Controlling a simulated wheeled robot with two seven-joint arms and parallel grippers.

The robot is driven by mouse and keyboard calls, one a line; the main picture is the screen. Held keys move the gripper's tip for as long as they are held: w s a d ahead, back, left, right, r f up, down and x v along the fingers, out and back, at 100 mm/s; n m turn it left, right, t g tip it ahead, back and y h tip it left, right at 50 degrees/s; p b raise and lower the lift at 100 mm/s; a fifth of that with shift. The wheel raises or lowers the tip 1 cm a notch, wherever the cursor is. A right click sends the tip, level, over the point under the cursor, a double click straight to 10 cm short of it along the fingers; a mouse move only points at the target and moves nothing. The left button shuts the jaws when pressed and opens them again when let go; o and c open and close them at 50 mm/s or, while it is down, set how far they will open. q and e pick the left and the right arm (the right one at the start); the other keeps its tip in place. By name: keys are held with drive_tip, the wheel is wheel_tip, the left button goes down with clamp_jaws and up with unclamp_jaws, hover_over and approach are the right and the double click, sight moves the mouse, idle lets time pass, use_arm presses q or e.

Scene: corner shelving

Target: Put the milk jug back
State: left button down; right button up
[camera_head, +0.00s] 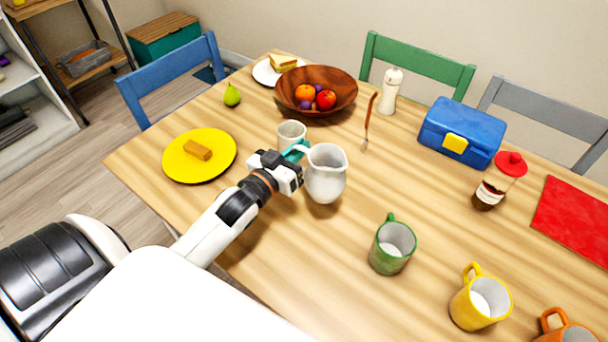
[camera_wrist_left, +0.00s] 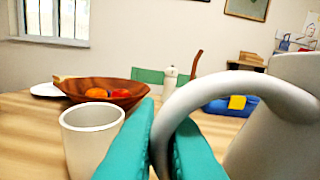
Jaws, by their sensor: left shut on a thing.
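The white milk jug (camera_head: 326,176) is over the middle of the wooden table, with its handle toward my left gripper (camera_head: 299,151). The teal fingers are shut on the jug's handle (camera_wrist_left: 208,97), which loops between them in the left wrist view (camera_wrist_left: 168,135). The jug looks upright; whether its base touches the table is hard to tell. A white cup (camera_head: 291,134) stands just behind the gripper, and it also shows at the left in the wrist view (camera_wrist_left: 90,145). My right gripper is not in view.
Green (camera_head: 392,248), yellow (camera_head: 480,302) and orange (camera_head: 566,326) mugs stand at the front right. A yellow plate (camera_head: 199,174) lies left. Behind are a wooden fruit bowl (camera_head: 335,82), pepper mill (camera_head: 389,92) and blue lunchbox (camera_head: 462,120). Table between jug and lunchbox is clear.

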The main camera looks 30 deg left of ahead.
use_arm(q)
drive_tip(key=shift+f+b, duration=0.35)
drive_tip(key=shift+f, duration=2.15)
drive_tip(key=shift+f, duration=0.15)
drive_tip(key=c, duration=1.5)
unclamp_jaws()
drive_tip(key=shift+c, duration=0.2)
drive_tip(key=shift+r, duration=0.2)
drive_tip(key=s, duration=0.8)
drive_tip(key=s+a, duration=0.1)
drive_tip(key=s, duration=0.3)
